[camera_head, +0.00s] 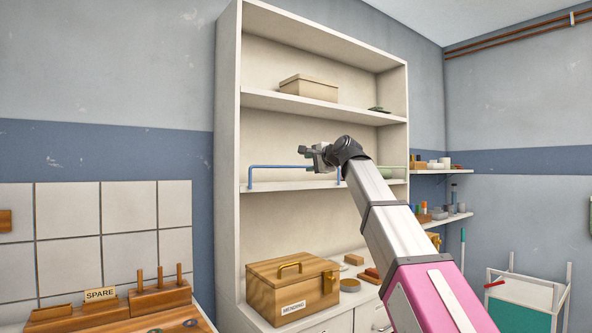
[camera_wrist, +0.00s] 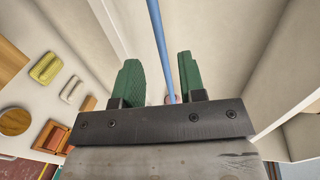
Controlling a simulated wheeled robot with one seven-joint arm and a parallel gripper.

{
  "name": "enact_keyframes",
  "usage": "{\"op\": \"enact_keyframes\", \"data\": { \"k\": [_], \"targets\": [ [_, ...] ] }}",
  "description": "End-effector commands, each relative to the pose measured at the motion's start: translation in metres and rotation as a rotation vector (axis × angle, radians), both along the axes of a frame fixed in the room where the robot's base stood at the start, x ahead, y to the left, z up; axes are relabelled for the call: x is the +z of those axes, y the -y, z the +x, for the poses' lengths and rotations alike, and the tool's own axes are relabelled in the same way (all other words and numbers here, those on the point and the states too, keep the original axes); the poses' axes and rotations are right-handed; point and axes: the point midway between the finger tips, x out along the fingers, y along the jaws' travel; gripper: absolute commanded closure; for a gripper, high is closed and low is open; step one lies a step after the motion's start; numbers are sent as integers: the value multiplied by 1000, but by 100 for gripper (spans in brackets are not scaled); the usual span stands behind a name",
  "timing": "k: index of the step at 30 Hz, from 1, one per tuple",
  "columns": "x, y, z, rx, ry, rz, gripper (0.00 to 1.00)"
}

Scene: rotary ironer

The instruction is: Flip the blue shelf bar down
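The blue shelf bar (camera_head: 275,167) stands up along the front edge of the middle shelf (camera_head: 285,186) in the head view, its long rail level above the shelf. My gripper (camera_head: 306,154) is at the right part of the rail, just above it in the picture, and hides some of it. In the wrist view my gripper (camera_wrist: 159,65) has its two green fingers apart. The blue bar (camera_wrist: 158,35) runs lengthwise through the gap between them, nearer the right finger. I cannot tell whether either finger touches it.
The tall cream cabinet (camera_head: 228,150) surrounds the shelf. A beige box (camera_head: 309,88) sits on the shelf above. A wooden box (camera_head: 292,290) and small items stand on the counter below. A green bar (camera_head: 393,168) shows right of my arm. The middle shelf looks mostly bare.

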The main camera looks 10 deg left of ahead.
Motion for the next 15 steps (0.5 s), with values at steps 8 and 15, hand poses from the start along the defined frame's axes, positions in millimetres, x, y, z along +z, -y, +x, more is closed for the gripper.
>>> {"op": "enact_keyframes", "data": {
  "k": [8, 15],
  "targets": [
    [-8, -35, 32, 0, -1, -2, 63],
    [-16, -62, 55, -1, 0, -2, 63]
  ]
}}
